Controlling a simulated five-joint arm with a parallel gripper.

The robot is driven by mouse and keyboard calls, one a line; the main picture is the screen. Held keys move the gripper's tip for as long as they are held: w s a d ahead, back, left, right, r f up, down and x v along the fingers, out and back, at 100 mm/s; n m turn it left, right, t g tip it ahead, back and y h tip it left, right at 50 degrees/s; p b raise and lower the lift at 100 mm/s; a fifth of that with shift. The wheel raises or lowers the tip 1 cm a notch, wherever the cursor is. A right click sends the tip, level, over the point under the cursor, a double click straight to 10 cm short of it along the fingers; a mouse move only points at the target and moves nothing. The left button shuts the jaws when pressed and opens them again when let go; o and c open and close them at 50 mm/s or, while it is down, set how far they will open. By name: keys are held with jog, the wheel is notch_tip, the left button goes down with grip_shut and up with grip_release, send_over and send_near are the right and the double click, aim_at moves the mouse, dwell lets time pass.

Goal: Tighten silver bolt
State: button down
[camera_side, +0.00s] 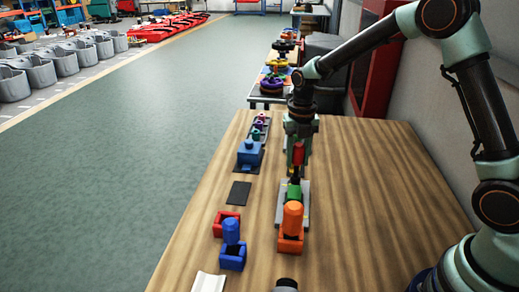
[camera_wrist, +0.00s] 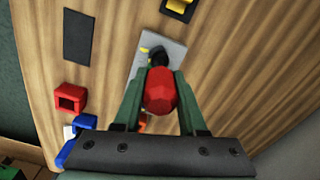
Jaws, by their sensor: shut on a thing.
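My gripper (camera_side: 297,160) is shut on a red tool (camera_wrist: 160,92), whose faceted red end sits between the two green fingers in the wrist view. The red tool also shows in the side view (camera_side: 298,152), roughly upright. A black part (camera_wrist: 157,56) lies just beyond the red end, over a grey plate (camera_wrist: 172,55). In the side view the grey plate (camera_side: 306,198) lies below my gripper, with a green part (camera_side: 294,191) on it. I cannot make out the silver bolt; the tool and fingers cover much of the plate.
An orange cylinder (camera_side: 292,218) stands in an orange holder (camera_side: 290,244) near the plate. An open red holder (camera_side: 219,227) looks empty. A dark mat (camera_side: 238,193) and a blue block (camera_side: 249,152) lie left. The table's right side is clear.

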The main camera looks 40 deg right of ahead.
aim_at(299, 145)
jog(key=m, duration=0.6)
jog(key=shift+n, duration=0.6)
jog(key=shift+r, duration=2.5)
